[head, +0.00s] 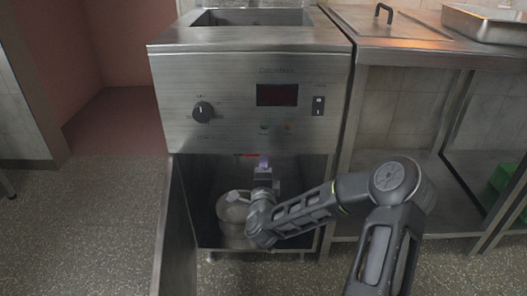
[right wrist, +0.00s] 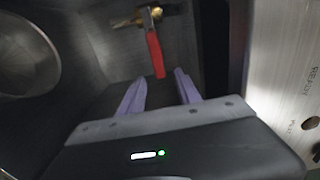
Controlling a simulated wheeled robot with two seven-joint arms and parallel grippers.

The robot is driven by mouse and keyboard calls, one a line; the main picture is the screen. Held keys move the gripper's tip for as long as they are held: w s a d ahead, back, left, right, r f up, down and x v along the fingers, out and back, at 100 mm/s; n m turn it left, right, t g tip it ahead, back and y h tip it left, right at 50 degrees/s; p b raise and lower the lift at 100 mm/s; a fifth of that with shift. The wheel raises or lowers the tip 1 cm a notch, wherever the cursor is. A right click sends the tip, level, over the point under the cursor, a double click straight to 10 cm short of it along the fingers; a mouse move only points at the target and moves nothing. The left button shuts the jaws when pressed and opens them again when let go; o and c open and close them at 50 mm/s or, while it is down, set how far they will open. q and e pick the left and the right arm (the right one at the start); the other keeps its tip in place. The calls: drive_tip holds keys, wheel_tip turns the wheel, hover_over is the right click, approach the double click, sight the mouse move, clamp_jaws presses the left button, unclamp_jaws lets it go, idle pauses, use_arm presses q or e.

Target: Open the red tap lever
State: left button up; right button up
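The red tap lever (right wrist: 155,53) hangs from a brass valve (right wrist: 150,16) in the right wrist view. In the head view only a small red strip of the lever (head: 249,155) shows under the fryer's front panel. My right gripper (head: 264,160) is inside the open cabinet, just below the panel. In the right wrist view its two purple fingers (right wrist: 160,79) are spread, with the lever's free end at or just beyond the gap between the tips. I cannot tell whether they touch it. My left gripper is not in view.
A pale round container (head: 232,214) stands in the cabinet to the left of my right gripper. The open cabinet door (head: 174,235) projects forward on the left. The control panel (head: 230,95) is above. A steel table (head: 405,30) stands to the right.

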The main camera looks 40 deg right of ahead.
drive_tip(key=b+x, duration=0.2)
drive_tip(key=x, duration=0.3)
drive_tip(key=shift+w+d+b, duration=0.1)
drive_tip(key=shift+w+b, duration=0.05)
drive_tip(key=shift+b, duration=0.15)
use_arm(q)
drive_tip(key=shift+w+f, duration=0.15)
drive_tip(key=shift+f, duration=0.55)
use_arm(e)
clamp_jaws()
idle(0.4)
